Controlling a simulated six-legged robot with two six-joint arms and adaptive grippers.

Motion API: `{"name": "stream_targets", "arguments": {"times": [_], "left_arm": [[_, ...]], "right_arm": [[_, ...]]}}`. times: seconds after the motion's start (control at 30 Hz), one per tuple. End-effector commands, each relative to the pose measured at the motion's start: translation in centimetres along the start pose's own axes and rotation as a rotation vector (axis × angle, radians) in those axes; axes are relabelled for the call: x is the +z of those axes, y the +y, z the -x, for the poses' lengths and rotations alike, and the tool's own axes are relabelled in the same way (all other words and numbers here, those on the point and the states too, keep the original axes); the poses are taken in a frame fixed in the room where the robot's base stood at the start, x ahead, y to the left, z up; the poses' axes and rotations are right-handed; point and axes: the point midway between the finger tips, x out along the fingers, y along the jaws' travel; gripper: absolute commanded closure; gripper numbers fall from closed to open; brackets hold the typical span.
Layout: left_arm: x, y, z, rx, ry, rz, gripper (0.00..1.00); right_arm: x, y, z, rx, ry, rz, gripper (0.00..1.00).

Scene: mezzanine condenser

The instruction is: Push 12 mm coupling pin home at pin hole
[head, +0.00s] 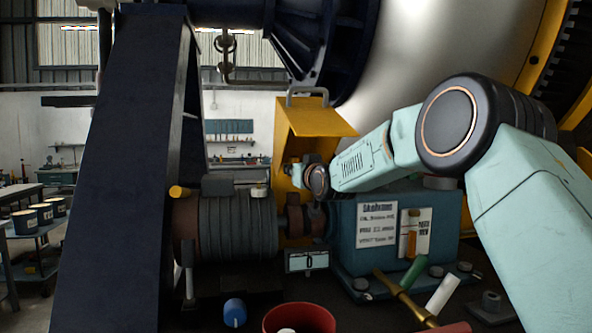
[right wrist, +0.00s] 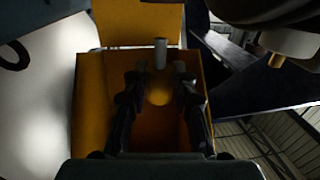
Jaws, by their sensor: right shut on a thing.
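My right gripper (head: 299,174) reaches in from the right, in front of the yellow guard and just above the brown coupling (head: 294,219). In the right wrist view, the dark fingers of my right gripper (right wrist: 158,72) stand on either side of a pale grey cylinder, the coupling pin (right wrist: 160,52). The gripper is shut on the pin. The fingertips' contact with the pin is dark and hard to make out. The pin hole is not clearly visible, and I cannot tell how deep the pin sits. My left gripper is out of view.
The open yellow guard (head: 322,118) stands behind the coupling. A ribbed drum (head: 237,229) lies left and a blue-green pump housing (head: 365,215) right. A red bowl (head: 300,318), a blue cap (head: 234,311) and a brass-coloured rod (head: 405,296) are in front. A dark column (head: 115,170) blocks the left.

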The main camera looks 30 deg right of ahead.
Motion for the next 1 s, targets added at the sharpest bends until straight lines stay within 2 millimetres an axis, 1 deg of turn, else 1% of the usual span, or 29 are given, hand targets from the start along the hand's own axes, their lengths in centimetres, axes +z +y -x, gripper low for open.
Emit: {"name": "stream_targets", "arguments": {"times": [0.37,1.0], "left_arm": [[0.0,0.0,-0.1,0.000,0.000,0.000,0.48],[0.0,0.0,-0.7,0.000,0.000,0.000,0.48]], "right_arm": [[0.1,0.0,0.0,0.000,0.000,0.000,1.00],[1.1,0.0,0.0,0.000,0.000,0.000,1.00]]}}
